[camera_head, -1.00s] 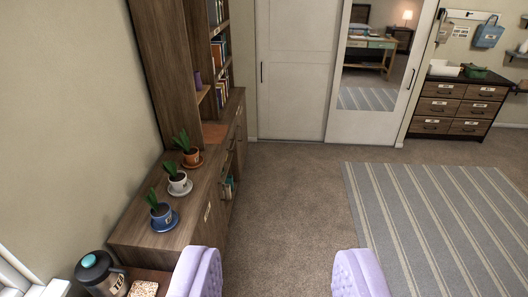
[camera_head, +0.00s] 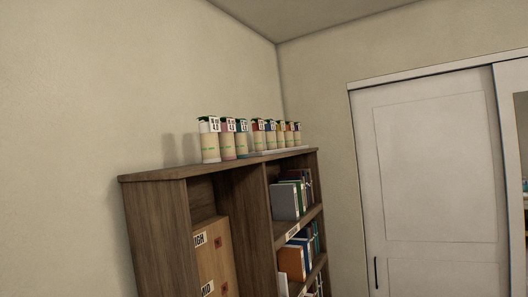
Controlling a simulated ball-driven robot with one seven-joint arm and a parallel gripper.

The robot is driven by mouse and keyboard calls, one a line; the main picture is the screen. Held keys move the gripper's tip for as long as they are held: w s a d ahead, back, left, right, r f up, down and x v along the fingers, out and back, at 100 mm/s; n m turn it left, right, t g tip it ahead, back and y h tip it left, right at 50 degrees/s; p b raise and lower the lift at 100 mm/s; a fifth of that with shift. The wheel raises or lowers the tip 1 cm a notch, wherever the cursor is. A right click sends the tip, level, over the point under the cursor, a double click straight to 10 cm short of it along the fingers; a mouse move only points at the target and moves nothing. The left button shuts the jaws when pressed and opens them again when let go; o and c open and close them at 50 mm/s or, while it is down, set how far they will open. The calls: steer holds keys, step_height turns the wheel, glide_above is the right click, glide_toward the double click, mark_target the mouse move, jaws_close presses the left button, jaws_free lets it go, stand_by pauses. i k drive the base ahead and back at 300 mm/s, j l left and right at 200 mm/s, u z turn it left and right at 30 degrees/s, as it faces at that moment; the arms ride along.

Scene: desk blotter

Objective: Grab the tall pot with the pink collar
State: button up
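A row of several tall, pale cylindrical containers stands upright on top of a wooden bookcase (camera_head: 155,174). They have green tops, white tags and differently coloured upper bands. The second from the left, a tall container with a pinkish band (camera_head: 227,143), stands between a white-banded one (camera_head: 209,145) and a teal-banded one (camera_head: 242,143). They are small in the picture, so I cannot be sure of each collar's exact colour. My gripper does not show in this view.
The bookcase holds grey binders (camera_head: 285,202) and orange and blue books (camera_head: 291,263) on its right shelves. A white sliding door (camera_head: 430,170) stands to the right. The wall above is bare.

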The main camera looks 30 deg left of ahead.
mark_target(226, 138)
steer(key=i, duration=0.7)
steer(key=i+u, duration=0.15)
steer(key=i, duration=0.6)
steer(key=i+l+u, duration=0.15)
steer(key=i+u, duration=0.25)
steer(key=i+l+u, duration=0.25)
steer(key=u, duration=0.2)
steer(key=i+l+u, duration=0.4)
